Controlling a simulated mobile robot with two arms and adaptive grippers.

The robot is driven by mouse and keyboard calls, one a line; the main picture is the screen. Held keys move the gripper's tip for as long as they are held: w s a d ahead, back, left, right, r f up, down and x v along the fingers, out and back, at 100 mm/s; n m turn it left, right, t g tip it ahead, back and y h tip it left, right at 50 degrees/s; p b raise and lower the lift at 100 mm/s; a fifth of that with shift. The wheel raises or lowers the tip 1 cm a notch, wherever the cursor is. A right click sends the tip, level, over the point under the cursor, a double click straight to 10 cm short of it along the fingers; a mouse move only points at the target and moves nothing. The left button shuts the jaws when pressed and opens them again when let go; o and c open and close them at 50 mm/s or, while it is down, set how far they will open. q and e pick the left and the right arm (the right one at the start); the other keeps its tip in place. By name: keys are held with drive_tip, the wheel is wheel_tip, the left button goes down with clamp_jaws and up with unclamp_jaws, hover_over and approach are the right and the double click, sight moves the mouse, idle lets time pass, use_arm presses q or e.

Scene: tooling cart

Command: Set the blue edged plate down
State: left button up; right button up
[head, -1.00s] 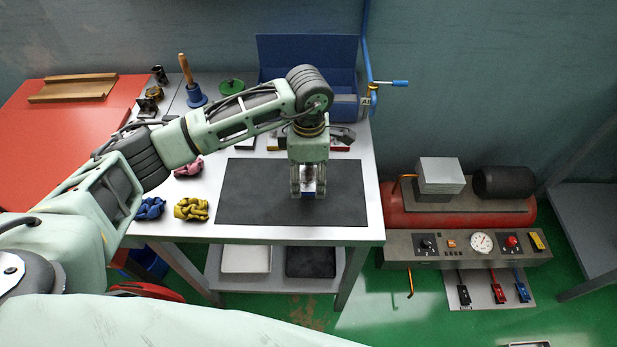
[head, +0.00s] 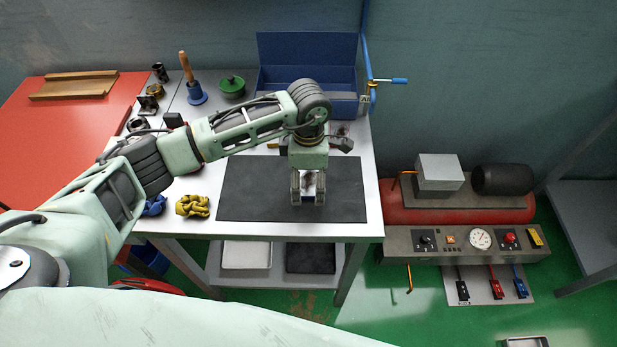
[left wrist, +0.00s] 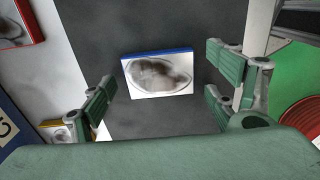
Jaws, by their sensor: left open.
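The blue edged plate (left wrist: 158,75) is a small white rectangle with a dark oval picture and a blue strip along its far edge. In the left wrist view it appears to lie face up on the dark mat (left wrist: 160,120), between the lines of my fingers, with a gap on both sides. My left gripper (head: 307,201) is open over the middle of the mat, which also shows in the head view (head: 250,190). In the head view, the gripper largely hides the plate. My right gripper is not in view.
A blue open box (head: 305,50) stands behind the mat. Yellow (head: 192,206) and blue (head: 154,206) knotted pieces lie left of it. The mat's right side is clear.

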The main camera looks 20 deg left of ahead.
sight(308, 183)
use_arm(q)
drive_tip(key=shift+r, duration=0.15)
drive_tip(key=shift+w+r, duration=0.1)
drive_tip(key=shift+r, duration=0.15)
wheel_tip(308, 183, up, 12)
drive_tip(key=b, duration=0.3)
drive_tip(key=shift+f, duration=0.25)
drive_tip(key=shift+f, duration=0.1)
